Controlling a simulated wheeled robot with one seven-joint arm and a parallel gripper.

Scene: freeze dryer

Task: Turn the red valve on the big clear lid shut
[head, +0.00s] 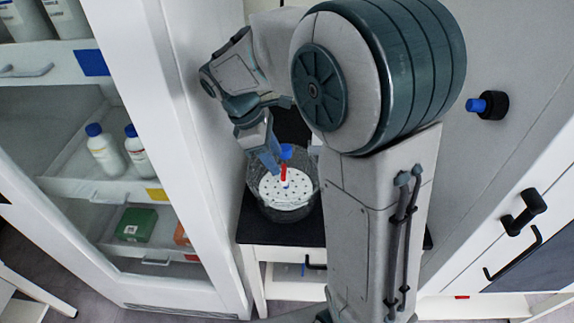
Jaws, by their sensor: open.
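The big clear lid (252,205) belongs to a round transparent vessel on a black-topped stand, with a white perforated plate (272,190) visible through it. The red valve (284,172) stands upright at the lid's top, with a blue piece (287,152) just above it. My gripper (275,160) reaches down from the upper left, its blue-grey fingers close beside the valve. The gripper is open. Whether a finger touches the valve cannot be told from this view. My arm hides the right side of the stand.
A white glass-fronted cabinet (190,160) with bottles (104,150) and a green box (137,224) stands close on the left. The black stand top (262,232) has little free room. On the right are a blue-tipped black knob (487,105) and black handles (524,209).

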